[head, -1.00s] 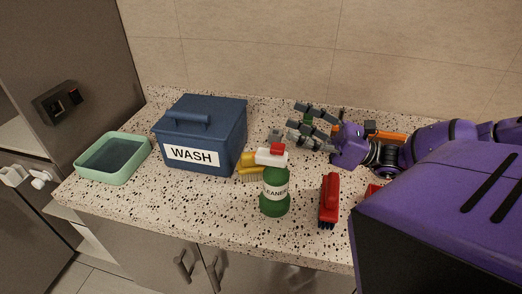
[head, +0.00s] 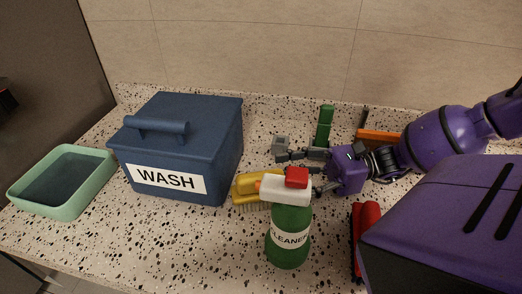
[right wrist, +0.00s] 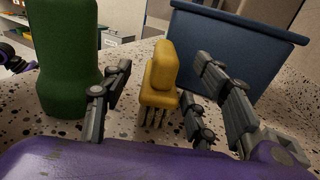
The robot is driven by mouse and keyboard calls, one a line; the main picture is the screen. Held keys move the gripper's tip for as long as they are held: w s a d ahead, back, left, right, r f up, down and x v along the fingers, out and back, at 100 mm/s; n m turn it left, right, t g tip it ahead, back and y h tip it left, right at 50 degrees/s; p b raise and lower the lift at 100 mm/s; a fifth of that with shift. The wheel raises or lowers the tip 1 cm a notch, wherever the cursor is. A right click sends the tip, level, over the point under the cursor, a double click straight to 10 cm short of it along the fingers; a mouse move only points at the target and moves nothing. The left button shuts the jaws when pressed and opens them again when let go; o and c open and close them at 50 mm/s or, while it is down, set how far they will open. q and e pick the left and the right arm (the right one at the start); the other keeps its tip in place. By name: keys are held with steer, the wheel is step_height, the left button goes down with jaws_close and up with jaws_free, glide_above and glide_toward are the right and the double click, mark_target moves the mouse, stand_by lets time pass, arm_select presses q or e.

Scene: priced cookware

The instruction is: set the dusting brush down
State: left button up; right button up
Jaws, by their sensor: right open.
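A yellow brush (head: 256,188) stands bristles down on the speckled counter, just right of the blue WASH bin. The spray bottle partly hides it in the head view. In the right wrist view the yellow brush (right wrist: 162,80) shows between the spread fingers, with gaps on both sides. My right gripper (head: 301,170) is open and empty, just right of the brush and behind the bottle. A red brush (head: 364,235) lies further right, partly hidden by my body. I cannot tell from the frames which one is the dusting brush. My left gripper is not in view.
The lidded blue WASH bin (head: 222,150) stands left of the brush. A green cleaner bottle (head: 289,240) stands close in front of my gripper. A green tub (head: 88,196) is at far left. A green upright item (head: 325,122) and an orange item (head: 380,138) are behind my arm.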

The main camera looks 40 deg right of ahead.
mark_target(236, 187)
steer(key=x, duration=0.8)
steer(key=shift+a+r, duration=0.1)
steer(key=shift+a, duration=0.05)
jaws_close()
